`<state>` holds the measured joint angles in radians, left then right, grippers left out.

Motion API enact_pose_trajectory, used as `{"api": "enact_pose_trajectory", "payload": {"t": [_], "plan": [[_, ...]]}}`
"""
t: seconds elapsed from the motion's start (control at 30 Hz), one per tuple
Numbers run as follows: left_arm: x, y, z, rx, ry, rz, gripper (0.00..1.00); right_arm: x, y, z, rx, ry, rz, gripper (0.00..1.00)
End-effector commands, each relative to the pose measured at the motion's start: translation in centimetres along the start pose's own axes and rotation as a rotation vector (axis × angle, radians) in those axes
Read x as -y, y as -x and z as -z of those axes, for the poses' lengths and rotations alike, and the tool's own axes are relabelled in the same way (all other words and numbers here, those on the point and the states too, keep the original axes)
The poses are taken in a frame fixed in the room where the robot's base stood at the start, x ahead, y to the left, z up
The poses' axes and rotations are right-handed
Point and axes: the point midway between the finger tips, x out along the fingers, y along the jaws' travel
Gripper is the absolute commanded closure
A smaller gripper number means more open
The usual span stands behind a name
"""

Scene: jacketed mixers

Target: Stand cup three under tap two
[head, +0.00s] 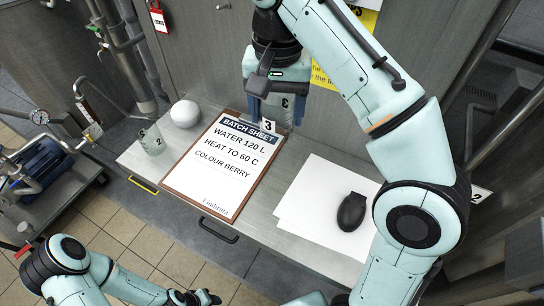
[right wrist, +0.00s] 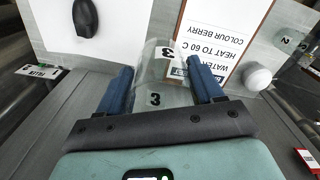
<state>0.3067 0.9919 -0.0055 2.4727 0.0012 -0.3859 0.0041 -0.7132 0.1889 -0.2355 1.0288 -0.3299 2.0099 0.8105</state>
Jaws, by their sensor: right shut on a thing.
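My right gripper (head: 276,100) is shut on a clear cup marked 3 (head: 285,104), at the back of the bench just beyond the batch sheet. In the right wrist view the see-through cup three (right wrist: 155,78) sits between the two blue fingers (right wrist: 158,90). Whether its base touches the bench I cannot tell. My left gripper (head: 198,298) is low at the bottom edge, away from the bench; its finger opening is unclear. I cannot make out a tap marked two; a white tag with a 2 (head: 480,195) shows at the right.
A clear cup marked 2 (head: 152,141) and a white ball (head: 185,113) stand at the bench's left. The batch sheet clipboard (head: 226,165), white paper (head: 312,195) and a dark mouse-shaped object (head: 351,211) lie on it.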

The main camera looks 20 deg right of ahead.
Motion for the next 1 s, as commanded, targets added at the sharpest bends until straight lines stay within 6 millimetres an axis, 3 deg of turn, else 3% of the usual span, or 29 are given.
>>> {"api": "enact_pose_trajectory", "payload": {"t": [0.17, 0.4, 0.6, 1.0], "plan": [[0.8, -0.9, -1.1, 0.014, 0.006, 0.005, 0.57, -0.2, -2.3, -0.1, 0.008, -0.002, -0.004, 0.63], [2.9, -4.2, -4.0, 0.049, 0.019, 0.018, 0.57, -0.2, -9.1, -0.3, 0.01, 0.001, -0.007, 0.63], [4.0, -6.0, -5.2, 0.063, 0.023, 0.022, 0.57, -0.1, -13.8, -0.2, 0.006, 0.0, -0.004, 0.63], [4.6, -7.2, -5.7, 0.07, 0.025, 0.025, 0.57, -0.1, -17.6, -0.1, 0.003, 0.0, -0.002, 0.63]]}}
